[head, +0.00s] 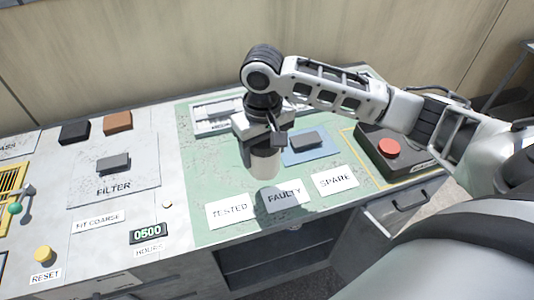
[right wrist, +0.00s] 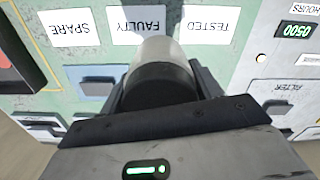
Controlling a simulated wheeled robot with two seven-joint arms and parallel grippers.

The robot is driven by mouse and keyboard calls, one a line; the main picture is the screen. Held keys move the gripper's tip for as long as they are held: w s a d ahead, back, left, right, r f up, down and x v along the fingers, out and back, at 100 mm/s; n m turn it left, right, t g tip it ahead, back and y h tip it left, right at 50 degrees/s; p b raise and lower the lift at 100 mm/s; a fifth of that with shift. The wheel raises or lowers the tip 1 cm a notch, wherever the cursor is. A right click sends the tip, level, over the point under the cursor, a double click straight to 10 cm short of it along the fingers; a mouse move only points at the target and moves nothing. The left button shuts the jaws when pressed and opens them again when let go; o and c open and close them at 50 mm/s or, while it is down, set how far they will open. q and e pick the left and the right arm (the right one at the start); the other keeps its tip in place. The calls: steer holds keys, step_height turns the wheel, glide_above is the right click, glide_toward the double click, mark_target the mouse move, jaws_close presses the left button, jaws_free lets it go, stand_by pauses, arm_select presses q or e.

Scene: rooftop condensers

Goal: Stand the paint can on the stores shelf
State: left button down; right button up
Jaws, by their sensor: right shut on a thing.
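The paint can (head: 265,163) is a pale grey-white cylinder held upright below my right gripper (head: 265,138). In the right wrist view the can (right wrist: 160,50) sits between the two dark fingers, which are shut on it. Its far end is partly hidden by the gripper. It hangs over the green mat (head: 210,178), behind the FAULTY label (head: 283,197); I cannot tell whether its base touches the mat. An open shelf bay (head: 275,255) shows under the bench front; I cannot tell whether it is the stores shelf. My left gripper is out of view.
TESTED (head: 230,211) and SPARE (head: 335,181) labels lie on the mat. A box with a red button (head: 389,149) stands at right. A blue pad (head: 318,154) with a grey block is beside the can. FILTER panel (head: 113,186) and switches are at left.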

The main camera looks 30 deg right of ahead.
steer(key=shift+w+d+f+b, duration=0.1)
steer(key=shift+w+d+f, duration=0.5)
steer(key=shift+f, duration=0.9)
steer(key=shift+w+d+f+b, duration=0.1)
steer(key=shift+w+d+f, duration=0.15)
steer(key=shift+w+f, duration=0.95)
steer(key=shift+w+d+f+b, duration=0.1)
steer(key=shift+w+d+f, duration=0.35)
steer(key=shift+f, duration=1.35)
steer(key=shift+f, duration=0.1)
steer(key=o, duration=1.2)
steer(key=shift+f, duration=0.1)
